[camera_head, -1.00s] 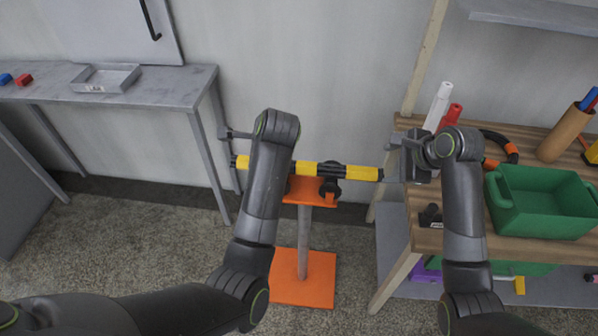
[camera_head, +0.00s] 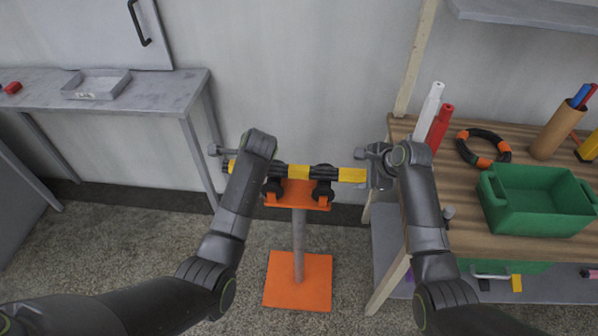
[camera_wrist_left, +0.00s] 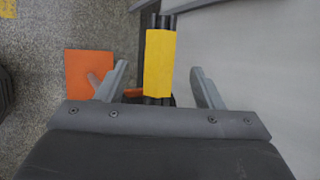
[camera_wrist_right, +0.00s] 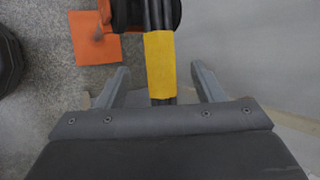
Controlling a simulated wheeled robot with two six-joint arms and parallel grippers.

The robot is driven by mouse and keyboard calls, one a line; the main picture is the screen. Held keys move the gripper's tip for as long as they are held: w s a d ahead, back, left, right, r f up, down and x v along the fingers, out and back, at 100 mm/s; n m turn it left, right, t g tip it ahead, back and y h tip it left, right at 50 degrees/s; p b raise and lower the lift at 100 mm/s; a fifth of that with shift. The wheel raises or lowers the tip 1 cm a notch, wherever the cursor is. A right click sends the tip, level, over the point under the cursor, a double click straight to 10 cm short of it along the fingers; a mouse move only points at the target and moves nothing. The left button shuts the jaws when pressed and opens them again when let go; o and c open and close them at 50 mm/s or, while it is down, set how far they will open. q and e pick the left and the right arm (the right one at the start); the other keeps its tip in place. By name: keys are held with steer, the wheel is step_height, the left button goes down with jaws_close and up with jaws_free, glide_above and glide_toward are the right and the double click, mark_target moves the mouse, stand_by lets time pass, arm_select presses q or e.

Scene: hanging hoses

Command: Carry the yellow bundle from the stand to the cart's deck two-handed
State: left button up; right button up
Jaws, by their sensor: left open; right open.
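The yellow bundle (camera_head: 300,171), black rods with yellow bands, lies level across the orange stand (camera_head: 298,192) in black holders. My left gripper (camera_head: 222,152) is at its left end, mostly hidden by my left arm in the head view. In the left wrist view, a yellow band (camera_wrist_left: 160,62) runs between the open left fingers, which do not touch it. My right gripper (camera_head: 366,166) is open at the right end. In the right wrist view, the end band (camera_wrist_right: 160,65) runs between the open fingers with gaps on both sides. The cart's deck is not clearly identifiable.
A wooden bench (camera_head: 470,205) on the right holds a green bin (camera_head: 538,200), a black-orange ring (camera_head: 483,147), and white and red tubes. A grey table (camera_head: 150,95) with a tray (camera_head: 97,84) stands left. The stand's orange base (camera_head: 298,281) is on open floor.

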mark_target(351, 174)
arm_select(q)
steer(key=shift+x, duration=3.4)
arm_select(e)
steer(key=shift+x, duration=3.4)
arm_select(q)
jaws_close()
arm_select(e)
jaws_close()
